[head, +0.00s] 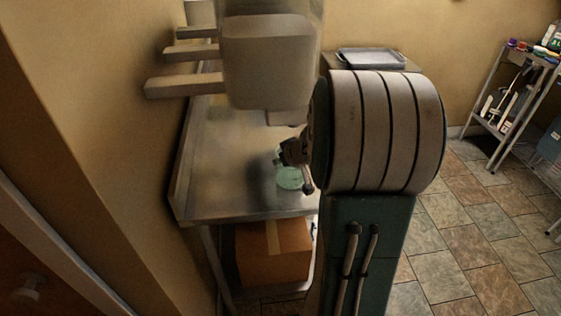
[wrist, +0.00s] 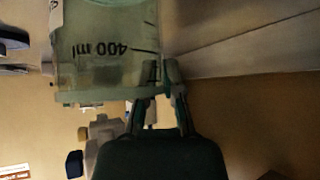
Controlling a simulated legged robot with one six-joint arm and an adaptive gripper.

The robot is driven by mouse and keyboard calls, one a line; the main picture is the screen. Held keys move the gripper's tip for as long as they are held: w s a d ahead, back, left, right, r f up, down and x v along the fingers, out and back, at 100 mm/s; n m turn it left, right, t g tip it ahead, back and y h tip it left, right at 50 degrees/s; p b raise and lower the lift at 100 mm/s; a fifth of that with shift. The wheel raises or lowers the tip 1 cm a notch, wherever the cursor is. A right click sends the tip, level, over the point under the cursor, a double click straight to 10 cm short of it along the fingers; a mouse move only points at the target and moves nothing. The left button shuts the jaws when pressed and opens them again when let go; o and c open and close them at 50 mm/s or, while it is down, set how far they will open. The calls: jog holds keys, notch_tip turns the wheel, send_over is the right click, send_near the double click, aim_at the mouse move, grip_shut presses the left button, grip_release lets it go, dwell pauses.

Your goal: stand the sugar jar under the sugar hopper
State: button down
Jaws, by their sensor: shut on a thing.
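A pale green, translucent jar (head: 288,178) is low over or on the steel table; I cannot tell whether its base touches. In the wrist view the jar (wrist: 105,62) fills the upper left, with "400 ml" upside down on its side. My gripper (head: 295,153) is at the jar, partly hidden by my arm in the head view. In the wrist view my gripper (wrist: 163,72) is shut on the jar's right edge. A large pale hopper (head: 265,62) hangs above the table on the wall side. Its outlet and any label are not clear.
The steel table (head: 222,175) has bare room left of the jar. Pale wall brackets (head: 185,85) jut out beside the hopper. A cardboard box (head: 272,252) sits below the table. A grey tray (head: 370,58) lies behind, and a shelf rack (head: 515,95) stands at right.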

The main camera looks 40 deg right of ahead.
jog(key=shift+d+f, duration=0.1)
jog(key=shift+f, duration=0.2)
jog(key=c, duration=0.8)
grip_release()
jog(key=shift+s, duration=0.1)
jog(key=v, duration=1.2)
